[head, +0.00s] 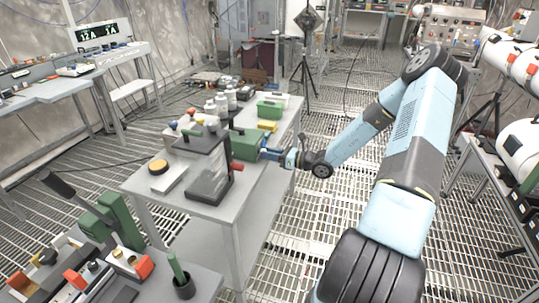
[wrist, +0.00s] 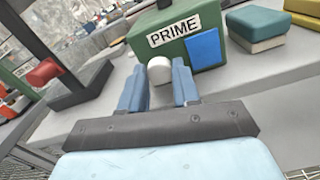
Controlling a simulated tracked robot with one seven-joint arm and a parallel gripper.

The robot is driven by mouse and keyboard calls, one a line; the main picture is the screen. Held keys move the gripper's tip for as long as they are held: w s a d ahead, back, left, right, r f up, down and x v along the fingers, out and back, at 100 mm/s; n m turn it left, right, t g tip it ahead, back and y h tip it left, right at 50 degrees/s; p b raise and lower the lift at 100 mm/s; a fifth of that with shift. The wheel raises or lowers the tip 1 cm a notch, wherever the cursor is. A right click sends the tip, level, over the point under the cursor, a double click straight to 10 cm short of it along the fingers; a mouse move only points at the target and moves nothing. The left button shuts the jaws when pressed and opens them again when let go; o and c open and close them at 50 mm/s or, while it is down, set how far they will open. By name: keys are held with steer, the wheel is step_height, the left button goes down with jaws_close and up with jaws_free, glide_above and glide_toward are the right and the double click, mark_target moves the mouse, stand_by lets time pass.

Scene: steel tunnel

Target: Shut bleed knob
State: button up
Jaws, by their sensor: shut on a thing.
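The bleed knob (wrist: 159,69) is a pale rounded knob on the front of a green box (wrist: 181,18) with a PRIME label (wrist: 174,34) and a blue panel (wrist: 204,48). In the head view the green box (head: 246,143) stands on a grey bench, and my gripper (head: 268,154) reaches its right side. In the wrist view my gripper (wrist: 158,82) has its blue fingers on either side of the knob, shut on it. The fingers hide the knob's sides. Its turn angle cannot be told.
The grey bench (head: 215,209) also bears a dark-framed clear stand (head: 208,170), a yellow-topped button box (head: 165,174), white bottles (head: 221,103), a green bin (head: 269,109) and a yellow block (head: 267,125). The grating floor (head: 315,215) to its right is partly clear.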

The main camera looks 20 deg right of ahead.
steer(key=o, duration=1.1)
steer(key=shift+c, duration=0.2)
steer(key=v, duration=1.3)
steer(key=shift+s+d, duration=0.2)
steer(key=shift+d, duration=0.2)
steer(key=shift+a, duration=0.1)
steer(key=s+a+r+n+g+h, duration=0.3)
steer(key=s+a+r+n+g, duration=0.25)
steer(key=r+n, duration=0.25)
steer(key=s+a+r+n+g+h, duration=0.45)
steer(key=s+a+r+n, duration=0.2)
steer(key=r+n, duration=0.25)
steer(key=s+r+n+t+h, duration=0.5)
steer(key=s+r+n, duration=0.5)
steer(key=s+r, duration=0.6)
steer(key=shift+s+a+r+n+h, duration=0.25)
steer(key=shift+n+h, duration=0.05)
steer(key=shift+h, duration=0.75)
